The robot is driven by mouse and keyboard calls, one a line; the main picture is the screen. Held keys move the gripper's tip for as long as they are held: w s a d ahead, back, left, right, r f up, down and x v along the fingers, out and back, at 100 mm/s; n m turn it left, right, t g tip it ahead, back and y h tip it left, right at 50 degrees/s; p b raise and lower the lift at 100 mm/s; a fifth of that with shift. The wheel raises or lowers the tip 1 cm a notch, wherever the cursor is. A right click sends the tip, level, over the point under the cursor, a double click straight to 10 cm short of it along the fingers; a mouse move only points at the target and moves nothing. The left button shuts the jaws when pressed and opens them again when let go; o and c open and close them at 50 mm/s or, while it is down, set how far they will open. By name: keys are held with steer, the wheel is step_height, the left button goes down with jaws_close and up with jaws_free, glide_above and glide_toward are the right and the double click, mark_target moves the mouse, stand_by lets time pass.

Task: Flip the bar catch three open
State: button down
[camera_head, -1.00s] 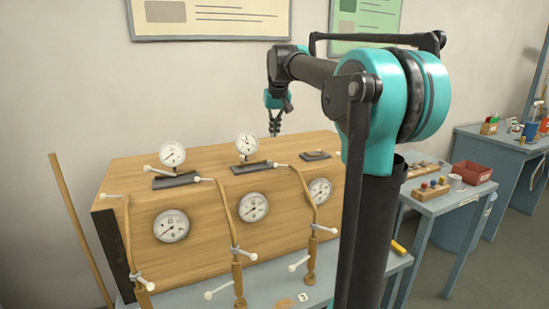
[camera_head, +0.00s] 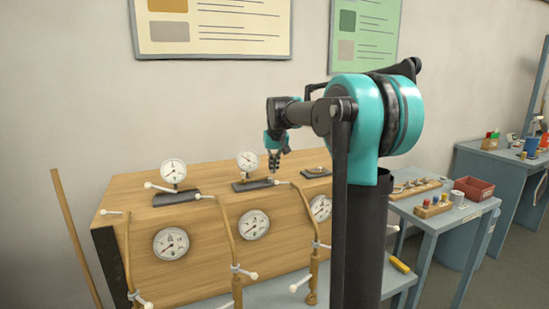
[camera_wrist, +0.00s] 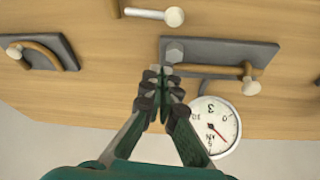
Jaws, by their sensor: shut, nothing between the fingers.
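My gripper (camera_head: 277,160) is shut and empty, pointing down over the top of the wooden box (camera_head: 180,222), near the middle dark plate (camera_head: 252,185). In the wrist view my closed fingertips (camera_wrist: 160,75) show beside this plate (camera_wrist: 205,55), which carries a grey bolt (camera_wrist: 174,52) and a small brown bar (camera_wrist: 247,73) with a pale knob. A gauge (camera_wrist: 215,127) marked with a digit like 3 stands beside it. A second plate (camera_wrist: 66,50) with a curved brown bar shows at left. I cannot tell for certain which catch is number three.
Long brown levers with white knobs (camera_head: 229,235) hang down the box front, beside round gauges (camera_head: 171,243). A brown pole (camera_head: 78,240) leans at left. A side table (camera_head: 447,220) holds a red bin (camera_head: 473,188) and small parts. Space above the box is open.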

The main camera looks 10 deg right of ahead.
mark_target(277, 181)
steer(key=shift+s+d+f, duration=0.1)
steer(key=shift+s+f, duration=0.15)
steer(key=shift+s, duration=0.35)
steer(key=shift+s+f, duration=0.2)
steer(key=shift+s, duration=0.45)
steer(key=shift+s+d+f, duration=0.1)
steer(key=shift+s+f, duration=0.15)
steer(key=shift+s, duration=0.35)
steer(key=shift+s+n+y, duration=0.3)
steer(key=shift+s+n, duration=0.1)
steer(key=shift+n, duration=0.5)
steer(key=shift+s, duration=0.1)
steer(key=n, duration=0.1)
steer(key=s+n+y, duration=0.1)
steer(key=n, duration=0.2)
steer(key=shift+s+d+g, duration=0.25)
steer(key=shift+s+g, duration=0.05)
steer(key=n, duration=0.1)
steer(key=s+d+n+y, duration=0.1)
steer(key=n, duration=0.1)
steer(key=shift+s+d+n+g, duration=0.1)
steer(key=shift+s+n+g, duration=0.2)
steer(key=shift+g, duration=0.1)
steer(key=shift+w, duration=0.15)
